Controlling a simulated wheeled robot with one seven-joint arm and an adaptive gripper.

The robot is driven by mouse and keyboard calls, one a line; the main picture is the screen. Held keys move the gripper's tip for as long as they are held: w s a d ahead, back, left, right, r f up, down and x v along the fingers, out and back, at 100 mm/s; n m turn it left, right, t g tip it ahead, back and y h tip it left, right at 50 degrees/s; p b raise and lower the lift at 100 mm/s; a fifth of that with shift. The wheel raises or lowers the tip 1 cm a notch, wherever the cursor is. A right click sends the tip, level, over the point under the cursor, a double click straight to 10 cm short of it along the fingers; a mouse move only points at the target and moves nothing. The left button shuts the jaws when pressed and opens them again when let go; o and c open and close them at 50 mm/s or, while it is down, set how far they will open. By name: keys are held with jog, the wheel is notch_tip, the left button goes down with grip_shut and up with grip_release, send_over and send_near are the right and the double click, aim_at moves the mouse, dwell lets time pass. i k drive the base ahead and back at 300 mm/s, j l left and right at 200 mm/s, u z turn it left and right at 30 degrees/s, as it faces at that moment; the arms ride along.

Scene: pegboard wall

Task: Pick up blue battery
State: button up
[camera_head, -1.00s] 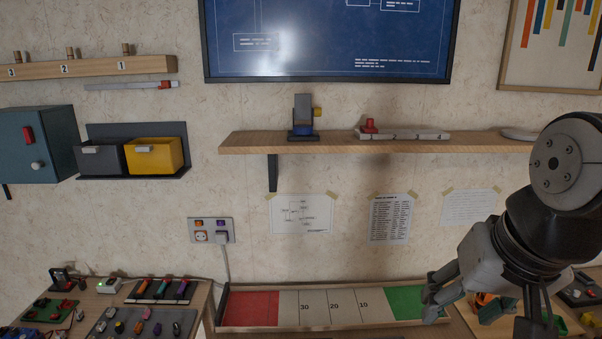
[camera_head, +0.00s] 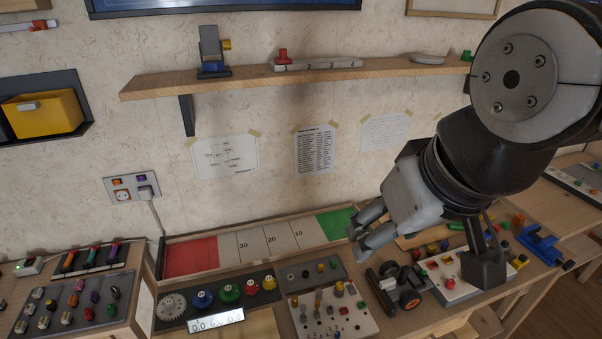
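I cannot single out a blue battery for certain. A dark tray (camera_head: 127,262) at the left holds a few slim cylinders, one with a teal part (camera_head: 94,253); they may be batteries, but are too small to tell. My gripper (camera_head: 358,243) hangs at the right of centre, above the bench and in front of the wall. Its two grey fingers point left and down, with a gap between them. It looks open and empty, well to the right of the dark tray.
A grey panel (camera_head: 62,326) with several small coloured parts lies below the dark tray. Blue, green, red and yellow knobs (camera_head: 203,299) stand by a digital display (camera_head: 215,321). A wheeled black device (camera_head: 408,299) sits below my gripper. A wooden shelf (camera_head: 160,87) juts from the wall.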

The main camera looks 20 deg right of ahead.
aim_at(488, 236)
jog(key=z, duration=1.45)
jog(key=k+l, duration=0.05)
